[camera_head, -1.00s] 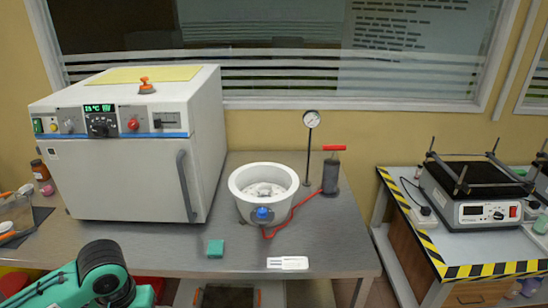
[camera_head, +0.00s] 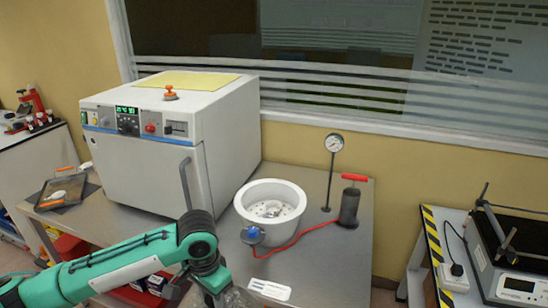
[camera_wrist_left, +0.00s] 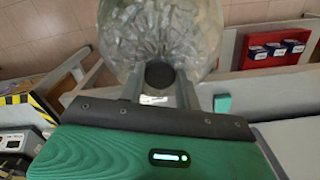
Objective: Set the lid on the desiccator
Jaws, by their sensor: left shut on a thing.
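The white desiccator bowl (camera_head: 297,216) stands open on the grey bench, with a perforated plate and a small pale item inside and a blue valve knob (camera_head: 253,235) at its front. The clear glass lid (camera_wrist_left: 165,28) fills the top of the left wrist view. My left gripper (camera_wrist_left: 158,86) is shut on the lid's dark knob (camera_wrist_left: 160,74). In the head view only part of the lid (camera_head: 235,298) shows at the bottom edge, in front of the bowl and apart from it. My right gripper is not in view.
A white oven (camera_head: 170,135) stands left of the bowl. A red hose (camera_head: 290,243) runs to a hand pump (camera_head: 350,203) beside a gauge stand (camera_head: 331,175). A white card (camera_head: 269,289) lies at the bench front. A striped-edge table (camera_head: 432,240) is at right.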

